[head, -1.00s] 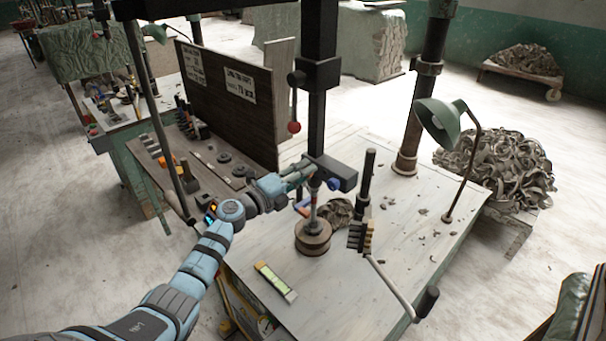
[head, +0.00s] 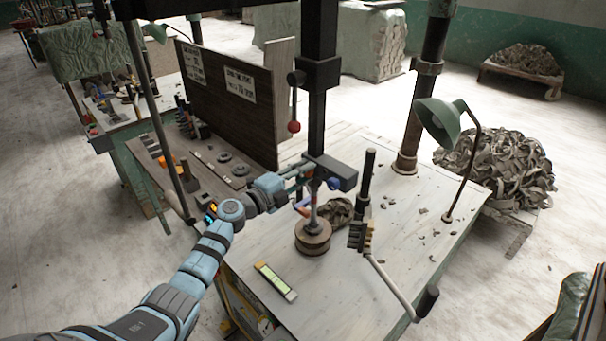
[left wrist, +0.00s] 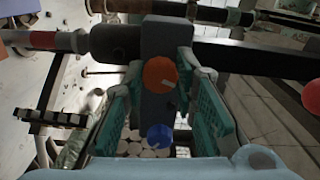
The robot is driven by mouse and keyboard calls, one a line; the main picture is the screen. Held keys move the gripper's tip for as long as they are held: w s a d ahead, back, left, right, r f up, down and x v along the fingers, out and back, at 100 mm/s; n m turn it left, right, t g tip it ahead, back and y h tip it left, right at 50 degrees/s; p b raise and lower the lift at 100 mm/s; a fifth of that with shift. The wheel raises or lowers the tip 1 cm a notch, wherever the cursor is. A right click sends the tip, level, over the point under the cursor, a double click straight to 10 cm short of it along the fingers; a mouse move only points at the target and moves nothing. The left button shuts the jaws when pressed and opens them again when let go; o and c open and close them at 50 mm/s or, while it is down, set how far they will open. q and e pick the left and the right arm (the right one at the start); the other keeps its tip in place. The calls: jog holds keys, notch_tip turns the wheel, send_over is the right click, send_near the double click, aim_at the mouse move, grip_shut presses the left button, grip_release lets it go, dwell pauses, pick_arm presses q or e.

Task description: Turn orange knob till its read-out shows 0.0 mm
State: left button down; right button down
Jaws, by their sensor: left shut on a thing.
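The orange knob (left wrist: 160,74) sits on the face of a dark block (left wrist: 167,40), with a pale pointer mark toward its lower right. My left gripper (left wrist: 160,72) has its green-padded fingers on both sides of it, shut on it. A blue knob (left wrist: 160,135) is close by and also shows in the head view (head: 334,184). A device with a lime-green panel (head: 276,281) lies on the table; I cannot read any figures on it. My right gripper is not in view.
A round weight-like base (head: 312,238) stands below the block. A red ball handle (head: 294,127) hangs above. The table's front (head: 340,300) is mostly clear.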

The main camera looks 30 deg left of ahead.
pick_arm(q)
jog(key=c, duration=1.3)
grip_release()
jog(key=v, duration=1.2)
jog(key=shift+w, duration=0.1)
jog(key=shift+a+f, duration=0.1)
